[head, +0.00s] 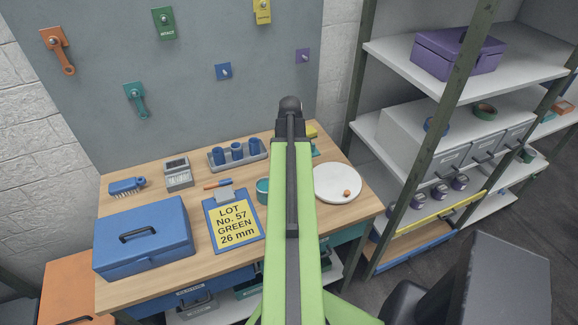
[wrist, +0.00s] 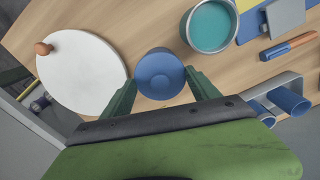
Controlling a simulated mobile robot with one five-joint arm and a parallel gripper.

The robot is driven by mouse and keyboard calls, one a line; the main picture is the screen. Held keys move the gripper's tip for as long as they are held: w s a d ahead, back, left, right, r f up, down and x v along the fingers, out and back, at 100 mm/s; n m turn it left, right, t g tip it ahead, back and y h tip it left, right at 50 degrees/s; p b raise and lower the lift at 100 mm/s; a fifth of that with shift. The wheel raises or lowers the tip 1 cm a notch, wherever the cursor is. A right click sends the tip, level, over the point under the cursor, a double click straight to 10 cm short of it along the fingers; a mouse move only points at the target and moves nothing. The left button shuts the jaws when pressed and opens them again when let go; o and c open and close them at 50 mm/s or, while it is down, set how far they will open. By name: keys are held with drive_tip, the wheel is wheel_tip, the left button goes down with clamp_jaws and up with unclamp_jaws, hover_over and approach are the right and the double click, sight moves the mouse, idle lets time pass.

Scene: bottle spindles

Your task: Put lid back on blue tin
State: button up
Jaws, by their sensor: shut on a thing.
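My gripper (wrist: 160,78) has its two dark green fingers on either side of a round blue thing (wrist: 160,68) and is shut on it. In the head view my green arm covers the gripper and this blue thing. No other blue tin or loose lid is clearly seen.
A white disc (wrist: 78,82) with a small orange knob is left of the gripper. An open teal round container (wrist: 209,30) is close by. A clipboard (head: 234,221), a blue box (head: 145,240) and blue cups in a grey rack (head: 217,160) occupy the bench (head: 335,222).

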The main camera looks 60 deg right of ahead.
drive_tip(key=o, duration=1.4)
drive_tip(key=shift+o, duration=0.5)
wheel_tip(320, 180, up, 7)
drive_tip(key=p, duration=0.7)
clamp_jaws()
